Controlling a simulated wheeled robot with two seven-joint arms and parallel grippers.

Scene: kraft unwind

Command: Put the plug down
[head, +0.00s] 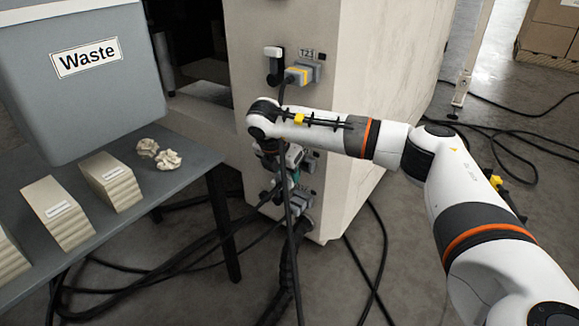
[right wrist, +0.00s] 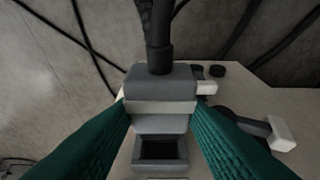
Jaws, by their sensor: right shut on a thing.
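My right gripper (head: 293,163) is at the front of the pale cabinet, below my right forearm, and mostly hidden by the arm in the head view. In the right wrist view its two green fingers are shut on the plug (right wrist: 160,84), a dark grey block with a lighter band and a thick black cable. A dark, empty square socket (right wrist: 160,151) shows just below the plug in that view. The plug is out of its opening; I cannot tell how wide the gap is. My left gripper is not in view.
Left is a grey table (head: 190,190) with a waste bin (head: 80,100), paper stacks and crumpled paper. Black cables (head: 375,260) lie on the floor.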

